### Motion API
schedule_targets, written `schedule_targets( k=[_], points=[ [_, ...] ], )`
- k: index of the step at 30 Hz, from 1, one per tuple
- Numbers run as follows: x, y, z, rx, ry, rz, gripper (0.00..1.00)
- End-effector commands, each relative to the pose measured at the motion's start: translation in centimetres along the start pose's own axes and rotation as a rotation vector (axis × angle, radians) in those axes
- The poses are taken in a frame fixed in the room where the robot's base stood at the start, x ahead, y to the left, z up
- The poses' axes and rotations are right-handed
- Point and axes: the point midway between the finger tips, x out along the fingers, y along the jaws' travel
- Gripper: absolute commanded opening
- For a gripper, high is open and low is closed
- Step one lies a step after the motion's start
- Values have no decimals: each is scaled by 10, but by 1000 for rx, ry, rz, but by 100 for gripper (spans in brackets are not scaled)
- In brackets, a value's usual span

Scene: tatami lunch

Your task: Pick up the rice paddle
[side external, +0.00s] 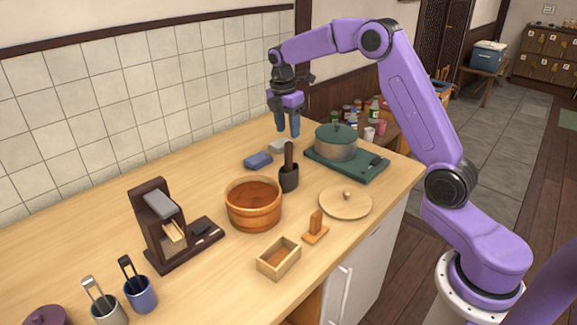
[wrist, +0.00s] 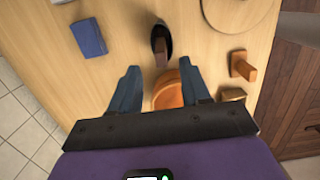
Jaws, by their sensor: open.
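A dark brown upright handle (side external: 289,155), apparently the rice paddle's, stands in a small black holder (side external: 289,180) behind the round wooden tub (side external: 243,216). Its lower part is hidden inside the holder. In the wrist view the handle (wrist: 159,44) points toward the camera, ahead of the fingers. My gripper (side external: 288,132) is open and empty, with its blue fingers pointing down. The wrist view shows the gap between the fingertips (wrist: 161,72), with the tub (wrist: 170,92) partly visible beyond.
A pot (side external: 336,147) stands on a green tray (side external: 372,175). Blue (side external: 258,160) and grey (side external: 281,146) blocks or cloths lie near the handle. A round lid (side external: 346,203), a wooden press-like piece (side external: 316,229) and a small box (side external: 279,258) are in front. A dark rack (side external: 160,225) stands left.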

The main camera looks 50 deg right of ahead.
Motion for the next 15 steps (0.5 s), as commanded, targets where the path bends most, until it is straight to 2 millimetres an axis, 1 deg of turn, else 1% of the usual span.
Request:
schedule_targets(
  k=[1, 3, 11, 15],
  points=[
    [9, -1, 0, 0, 0, -5, 47],
    [18, 0, 0, 0, 0, -3, 47],
    [34, 0, -1, 0, 0, -1, 47],
    [53, -2, -4, -1, 0, -5, 47]
  ],
)
